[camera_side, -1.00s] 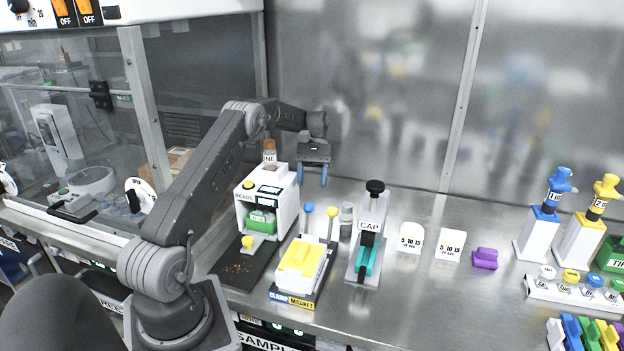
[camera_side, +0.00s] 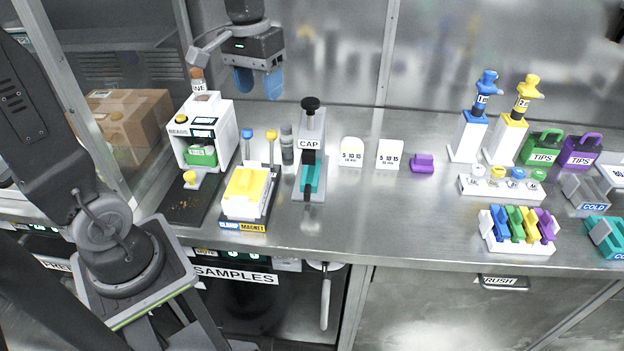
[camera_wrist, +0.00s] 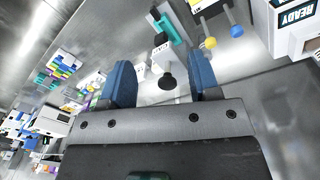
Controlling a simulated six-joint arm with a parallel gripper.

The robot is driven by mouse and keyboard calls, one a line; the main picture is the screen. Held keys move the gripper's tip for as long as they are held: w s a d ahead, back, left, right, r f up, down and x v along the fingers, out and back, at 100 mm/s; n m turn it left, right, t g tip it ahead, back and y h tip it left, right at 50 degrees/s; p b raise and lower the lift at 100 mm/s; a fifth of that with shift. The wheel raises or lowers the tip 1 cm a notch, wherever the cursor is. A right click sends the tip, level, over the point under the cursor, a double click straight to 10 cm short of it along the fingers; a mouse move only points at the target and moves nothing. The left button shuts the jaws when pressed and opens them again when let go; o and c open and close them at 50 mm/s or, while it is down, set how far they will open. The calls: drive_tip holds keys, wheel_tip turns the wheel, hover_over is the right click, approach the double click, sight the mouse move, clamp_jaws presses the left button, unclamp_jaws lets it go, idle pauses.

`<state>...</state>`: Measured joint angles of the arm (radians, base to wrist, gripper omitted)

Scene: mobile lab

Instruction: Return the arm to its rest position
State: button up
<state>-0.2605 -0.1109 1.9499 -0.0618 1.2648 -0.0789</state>
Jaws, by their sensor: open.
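My gripper (camera_side: 259,84) hangs in the air at the top of the side view, in front of the metal back wall and above the bench. Its two blue fingers are apart with nothing between them. In the wrist view my gripper (camera_wrist: 160,85) is also open and empty, with the bench devices beyond the fingers. My arm's base stands at the lower left of the side view; part of the arm runs out of the picture.
Below and near my gripper stand the white bead machine (camera_side: 213,122), the yellow-topped magnet block (camera_side: 245,193) and the CAP stand (camera_side: 311,130). Pipettes, tip boxes and racks fill the right. Cardboard boxes (camera_side: 127,125) sit behind glass at left. Bare bench (camera_side: 390,215) lies front centre.

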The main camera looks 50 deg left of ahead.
drive_tip(key=s+d+f+m+t, duration=0.2)
drive_tip(key=s+d+m+t, duration=0.2)
drive_tip(key=s+d, duration=0.3)
drive_tip(key=s+t, duration=0.1)
drive_tip(key=s, duration=0.3)
drive_tip(key=shift+s+d+f+y, duration=0.15)
drive_tip(key=shift+s+d+y, duration=0.05)
drive_tip(key=shift+s+y, duration=0.15)
